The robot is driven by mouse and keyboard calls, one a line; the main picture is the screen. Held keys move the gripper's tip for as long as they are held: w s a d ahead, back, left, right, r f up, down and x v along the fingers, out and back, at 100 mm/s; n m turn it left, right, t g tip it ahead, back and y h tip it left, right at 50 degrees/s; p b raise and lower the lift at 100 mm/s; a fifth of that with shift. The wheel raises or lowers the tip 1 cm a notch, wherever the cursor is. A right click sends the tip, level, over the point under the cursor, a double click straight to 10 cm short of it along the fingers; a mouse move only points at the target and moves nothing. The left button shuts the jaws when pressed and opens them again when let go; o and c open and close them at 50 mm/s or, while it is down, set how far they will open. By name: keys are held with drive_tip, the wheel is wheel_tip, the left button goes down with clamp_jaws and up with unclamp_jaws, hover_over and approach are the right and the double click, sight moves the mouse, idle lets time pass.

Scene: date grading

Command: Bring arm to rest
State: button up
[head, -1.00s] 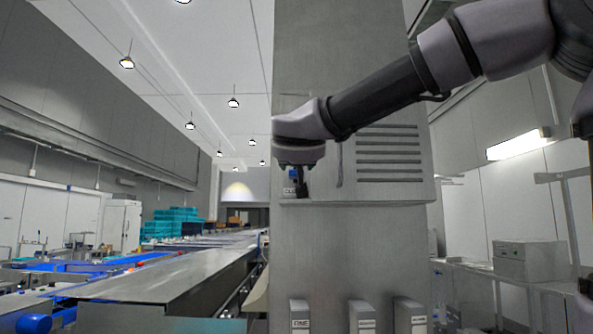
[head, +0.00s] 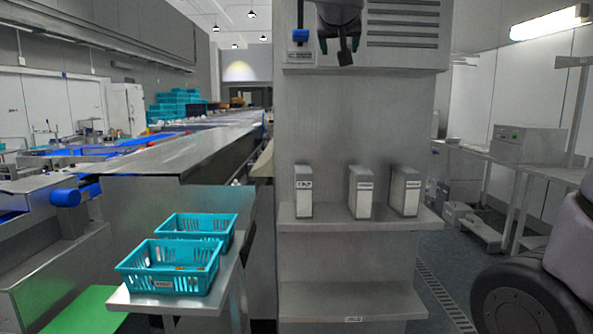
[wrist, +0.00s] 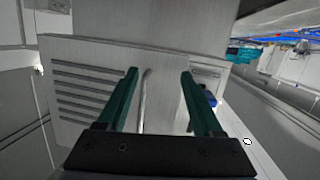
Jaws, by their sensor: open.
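My gripper (head: 340,48) hangs at the top of the head view, in front of the grey metal cabinet (head: 355,120) and left of its vent slots. Most of my arm is cut off by the top edge there. In the wrist view, the two green fingers of my gripper (wrist: 158,73) stand wide apart with nothing between them. Beyond them are the cabinet's vented front (wrist: 88,98) and a thin upright handle (wrist: 143,98). The gap to the cabinet cannot be judged exactly.
Three upright grey boxes (head: 303,195) stand on a shelf (head: 345,221) below. Two teal crates (head: 168,282) sit on a small table (head: 130,299) at the lower left. A long metal conveyor (head: 165,155) runs back on the left. A bench with equipment (head: 520,145) lines the right.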

drive_tip(key=s+d+f+m+g+h, duration=0.15)
drive_tip(key=s+d+f+g, duration=0.25)
drive_tip(key=d+f, duration=0.55)
drive_tip(key=s+d+f+m+g+y, duration=0.1)
drive_tip(key=s+d+f+g+y, duration=0.3)
drive_tip(key=s+f, duration=0.7)
drive_tip(key=shift+s+d+y, duration=0.25)
drive_tip(key=shift+d+y, duration=0.6)
drive_tip(key=shift+y, duration=0.3)
drive_tip(key=shift+m, duration=0.25)
